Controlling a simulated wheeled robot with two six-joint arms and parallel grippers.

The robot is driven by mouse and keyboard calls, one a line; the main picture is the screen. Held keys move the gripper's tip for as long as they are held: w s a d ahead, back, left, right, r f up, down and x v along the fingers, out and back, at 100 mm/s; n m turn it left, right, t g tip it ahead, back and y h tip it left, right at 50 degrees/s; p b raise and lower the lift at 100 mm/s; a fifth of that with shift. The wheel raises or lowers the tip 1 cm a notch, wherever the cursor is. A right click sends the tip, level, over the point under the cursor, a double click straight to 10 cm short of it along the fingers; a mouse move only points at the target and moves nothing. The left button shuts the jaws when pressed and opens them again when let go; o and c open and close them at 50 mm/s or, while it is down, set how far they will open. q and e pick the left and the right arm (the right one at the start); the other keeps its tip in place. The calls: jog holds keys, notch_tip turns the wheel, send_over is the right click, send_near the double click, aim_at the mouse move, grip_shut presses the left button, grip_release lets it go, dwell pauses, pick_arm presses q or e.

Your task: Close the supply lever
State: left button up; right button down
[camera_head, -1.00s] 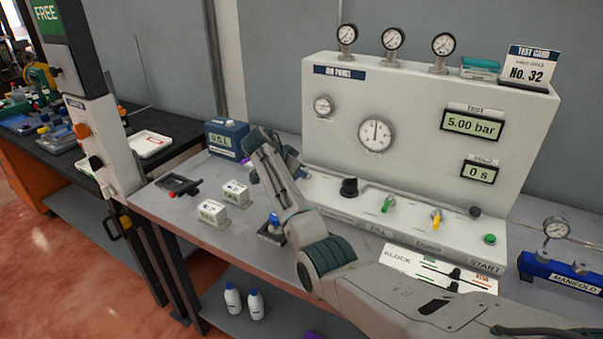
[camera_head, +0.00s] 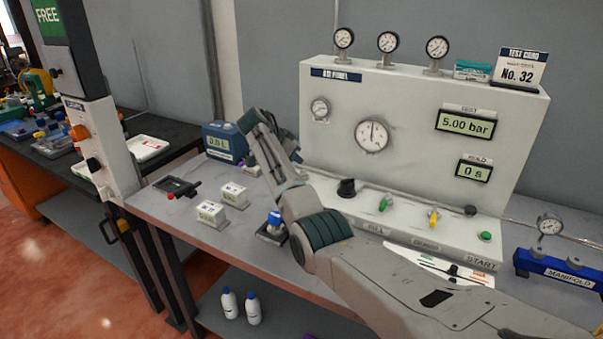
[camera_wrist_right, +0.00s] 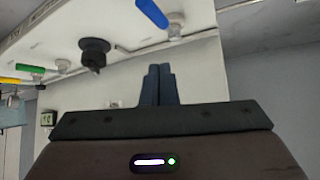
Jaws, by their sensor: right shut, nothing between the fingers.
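A blue lever (camera_wrist_right: 152,13) on a metal valve (camera_wrist_right: 174,32) shows at the top of the right wrist view, beside the panel's base. I take it for the supply lever; no label on it is readable. In the head view it is hidden behind my right arm. My right gripper (camera_head: 258,120) is at the panel's left end in the head view. In the wrist view its fingers (camera_wrist_right: 159,72) are together and empty, below the lever in the picture and apart from it. My left gripper is in neither view.
The air panel (camera_head: 340,100) has a black knob (camera_head: 346,187), a green lever (camera_head: 384,203) and a yellow lever (camera_head: 433,217) along its base. A blue container (camera_head: 224,141) stands left of my gripper. White boxes (camera_head: 234,195) and a blue-capped item (camera_head: 273,222) stand in front.

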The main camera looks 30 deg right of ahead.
jog(key=r, duration=0.1)
jog(key=w+a+r, duration=0.1)
jog(key=r+b, duration=0.1)
jog(key=shift+w+a+r, duration=0.15)
jog(key=shift+w+a, duration=0.05)
jog(key=shift+a, duration=0.05)
dwell(0.4)
